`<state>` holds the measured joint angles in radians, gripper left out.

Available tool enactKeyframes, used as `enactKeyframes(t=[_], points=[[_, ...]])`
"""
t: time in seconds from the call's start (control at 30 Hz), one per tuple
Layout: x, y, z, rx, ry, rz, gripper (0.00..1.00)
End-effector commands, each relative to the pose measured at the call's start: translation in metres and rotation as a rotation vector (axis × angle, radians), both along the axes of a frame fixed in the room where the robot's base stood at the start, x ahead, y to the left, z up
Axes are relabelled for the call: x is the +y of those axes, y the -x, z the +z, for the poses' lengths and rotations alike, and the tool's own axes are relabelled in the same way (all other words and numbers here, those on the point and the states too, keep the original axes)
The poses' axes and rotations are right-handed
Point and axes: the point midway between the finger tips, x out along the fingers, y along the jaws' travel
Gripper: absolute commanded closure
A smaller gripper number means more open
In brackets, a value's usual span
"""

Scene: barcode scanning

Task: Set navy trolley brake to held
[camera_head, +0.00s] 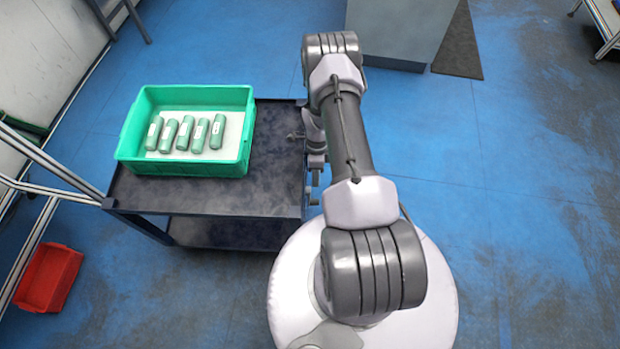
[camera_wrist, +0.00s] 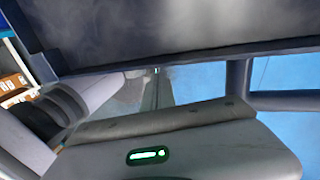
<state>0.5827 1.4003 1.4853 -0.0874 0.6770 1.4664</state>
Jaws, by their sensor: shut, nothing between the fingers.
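The navy trolley (camera_head: 270,191) stands left of my arm in the head view, with a dark flat top and a lower shelf. In the wrist view its dark top (camera_wrist: 190,28) and front edge fill the upper part. My gripper (camera_head: 314,182) is partly hidden by my arm, low beside the trolley's right edge. In the wrist view the shut fingers (camera_wrist: 157,74) seem to point toward the trolley's edge, with nothing between them. A small grey part (camera_head: 295,135) shows at the trolley's right edge; I cannot tell whether it belongs to the brake. The brake's setting cannot be made out.
A green crate (camera_head: 190,93) with several grey-green cylinders (camera_head: 186,132) sits on the trolley. A red bin (camera_head: 48,278) lies on the floor at lower left. A grey cabinet (camera_head: 395,30) stands at the back. The blue floor (camera_head: 530,200) on the right is clear.

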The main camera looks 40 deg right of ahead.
Motion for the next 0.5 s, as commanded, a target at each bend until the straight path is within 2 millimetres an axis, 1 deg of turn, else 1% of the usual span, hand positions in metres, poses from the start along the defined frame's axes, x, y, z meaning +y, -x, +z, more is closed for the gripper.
enactKeyframes(t=[0.03, 0.2, 0.33, 0.5], points=[[0.003, 0.003, -0.014, 0.002, -0.002, -0.001, 1.0], [0.009, 0.01, -0.039, 0.001, -0.002, -0.001, 1.0], [0.012, 0.013, -0.048, 0.001, -0.003, -0.003, 1.0], [0.012, 0.014, -0.05, 0.001, -0.003, -0.003, 1.0]])
